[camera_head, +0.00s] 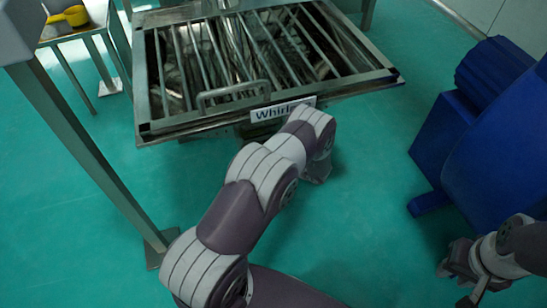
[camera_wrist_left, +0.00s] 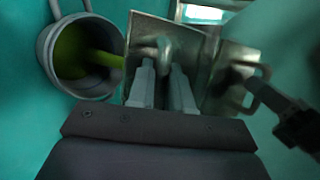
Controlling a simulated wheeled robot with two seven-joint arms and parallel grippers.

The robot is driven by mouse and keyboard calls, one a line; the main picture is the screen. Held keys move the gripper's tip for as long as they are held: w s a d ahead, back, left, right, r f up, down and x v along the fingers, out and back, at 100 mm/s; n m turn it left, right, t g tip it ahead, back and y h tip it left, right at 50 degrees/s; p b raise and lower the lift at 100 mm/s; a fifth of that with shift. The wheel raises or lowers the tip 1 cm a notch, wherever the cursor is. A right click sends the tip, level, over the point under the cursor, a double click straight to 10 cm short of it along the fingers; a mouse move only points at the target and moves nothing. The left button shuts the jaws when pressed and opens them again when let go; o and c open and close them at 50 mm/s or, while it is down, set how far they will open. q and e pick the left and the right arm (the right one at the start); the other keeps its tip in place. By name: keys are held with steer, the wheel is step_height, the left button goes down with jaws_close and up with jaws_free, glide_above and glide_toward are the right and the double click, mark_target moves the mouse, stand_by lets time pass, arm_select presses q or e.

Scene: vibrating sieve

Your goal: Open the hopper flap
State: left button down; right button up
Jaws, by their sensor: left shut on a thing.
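The hopper (camera_head: 145,128) has a barred metal top, a bar handle (camera_head: 235,92) and a "Whirl..." label (camera_head: 283,108) on its front edge. In the left wrist view, a bare metal plate (camera_wrist_left: 139,33), which looks like the flap, carries a curved handle (camera_wrist_left: 165,48). My left gripper (camera_wrist_left: 163,75) is shut on that handle, its fingers on either side of it. In the head view, my left arm hides that gripper below the label. My right gripper (camera_head: 456,280) is empty at the lower right, fingers apart, away from the hopper.
A blue machine (camera_head: 480,140) stands at the right. A steel post (camera_head: 95,150) and a small table (camera_head: 72,32) with yellow items stand at the left. In the wrist view, a grey pipe (camera_wrist_left: 48,62) with a green inside opens beside the plate.

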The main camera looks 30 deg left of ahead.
arm_select(q)
steer(key=shift+w+r, duration=0.25)
steer(key=shift+r, duration=0.3)
steer(key=c, duration=1.4)
jaws_free()
steer(key=shift+a, duration=0.1)
steer(key=shift+s, duration=0.1)
steer(key=shift+p, duration=0.3)
steer(key=p+v, duration=0.5)
steer(key=v, duration=0.7)
steer(key=shift+d, duration=0.3)
steer(key=shift+r, duration=0.15)
